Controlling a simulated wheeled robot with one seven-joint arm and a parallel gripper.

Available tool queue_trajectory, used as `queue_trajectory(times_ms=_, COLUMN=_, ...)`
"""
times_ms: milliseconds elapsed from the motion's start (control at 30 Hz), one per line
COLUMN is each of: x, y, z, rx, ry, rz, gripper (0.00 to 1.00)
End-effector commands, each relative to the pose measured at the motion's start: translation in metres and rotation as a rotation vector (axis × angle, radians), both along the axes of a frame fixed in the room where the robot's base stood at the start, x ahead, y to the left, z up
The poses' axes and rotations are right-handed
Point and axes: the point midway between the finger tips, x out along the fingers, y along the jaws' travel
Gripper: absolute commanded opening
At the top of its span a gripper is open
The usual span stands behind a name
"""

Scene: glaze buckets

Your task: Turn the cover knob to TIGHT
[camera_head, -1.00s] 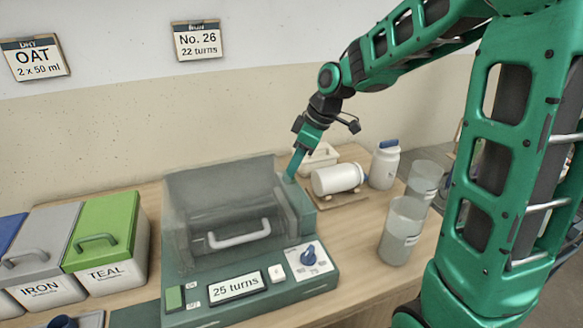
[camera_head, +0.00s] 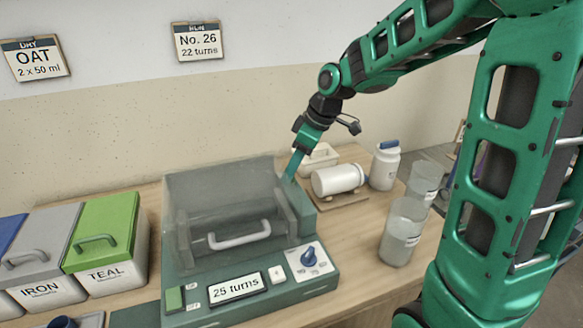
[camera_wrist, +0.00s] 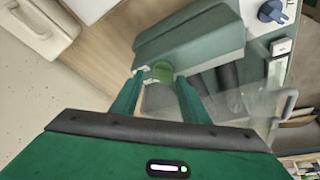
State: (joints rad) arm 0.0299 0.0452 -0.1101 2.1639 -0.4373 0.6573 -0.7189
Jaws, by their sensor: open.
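The green machine (camera_head: 325,283) stands on the wooden table with its clear cover (camera_head: 185,205) down over it. In the wrist view a round green knob (camera_wrist: 162,71) shows on the machine, with small pale marks beside it. My gripper (camera_wrist: 158,84) is open, its two fingers on either side of this knob; I cannot tell whether they touch it. In the head view my gripper (camera_head: 289,176) points down behind the cover's right end, and the green knob is hidden. A blue knob (camera_head: 309,257) is on the front panel; its lettering is too small to read.
The machine's display (camera_head: 236,287) reads "25 turns". A white jar (camera_head: 338,179) lies on a wooden stand right of my gripper, near an upright jar (camera_head: 384,168) and clear beakers (camera_head: 402,240). Lidded bins, including TEAL (camera_head: 118,275), stand at left.

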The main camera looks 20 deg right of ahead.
Motion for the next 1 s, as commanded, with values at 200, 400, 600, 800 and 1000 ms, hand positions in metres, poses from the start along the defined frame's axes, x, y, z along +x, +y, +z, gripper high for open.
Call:
queue_trajectory(times_ms=200, x=-0.0022, y=0.0028, z=-0.0014, rx=0.002, ry=0.006, rz=0.008, gripper=0.45)
queue_trajectory(times_ms=400, x=-0.0021, y=0.002, z=-0.0023, rx=0.002, ry=0.009, rz=0.054, gripper=0.45)
queue_trajectory(times_ms=600, x=0.0005, y=0.0005, z=-0.0024, rx=0.002, ry=0.008, rz=0.252, gripper=0.45)
queue_trajectory(times_ms=800, x=0.0029, y=-0.0002, z=-0.0023, rx=0.001, ry=0.007, rz=0.528, gripper=0.45)
queue_trajectory(times_ms=1000, x=0.005, y=-0.0026, z=0.0022, rx=-0.001, ry=0.004, rz=0.781, gripper=0.45)
